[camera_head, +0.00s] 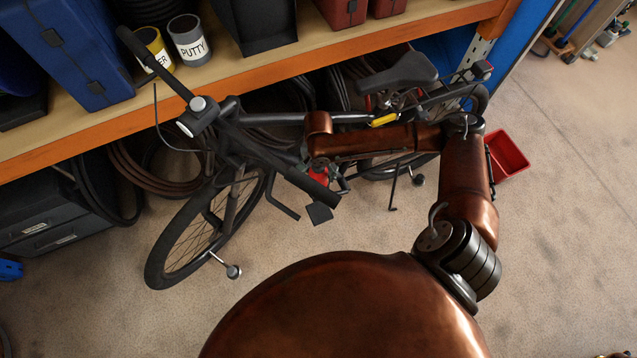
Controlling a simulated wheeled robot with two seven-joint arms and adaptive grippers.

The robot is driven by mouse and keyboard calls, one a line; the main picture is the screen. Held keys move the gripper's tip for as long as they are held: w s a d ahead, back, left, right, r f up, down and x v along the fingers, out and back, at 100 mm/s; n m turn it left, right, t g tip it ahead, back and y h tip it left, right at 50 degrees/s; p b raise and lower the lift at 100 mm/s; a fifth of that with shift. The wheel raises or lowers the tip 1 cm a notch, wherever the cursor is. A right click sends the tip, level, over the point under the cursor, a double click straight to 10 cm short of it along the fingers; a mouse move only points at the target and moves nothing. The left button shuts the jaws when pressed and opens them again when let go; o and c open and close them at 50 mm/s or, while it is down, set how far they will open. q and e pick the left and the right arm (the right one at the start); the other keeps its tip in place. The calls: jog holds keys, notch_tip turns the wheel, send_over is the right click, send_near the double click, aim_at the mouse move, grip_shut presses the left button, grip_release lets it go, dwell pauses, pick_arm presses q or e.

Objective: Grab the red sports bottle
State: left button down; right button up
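A small red patch (318,174), which looks like the red sports bottle, shows by the bicycle's (232,190) frame, behind the black handlebar grip. Most of it is hidden. My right arm reaches in from the right over the bicycle, and its copper wrist bends down just above the red patch. My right gripper (318,160) is at the end of that wrist, close to the red patch and mostly hidden among dark bicycle parts. I cannot tell whether it touches the bottle or how far its fingers are apart. My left gripper is not in view.
A wooden shelf (270,78) with an orange edge runs above and behind the bicycle. It carries a blue case (65,45), a yellow can (154,50) and a grey PUTTY can (188,42). A red bin (508,155) stands on the floor at right. The right floor is mostly clear.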

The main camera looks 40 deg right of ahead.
grip_shut()
dwell(0.6)
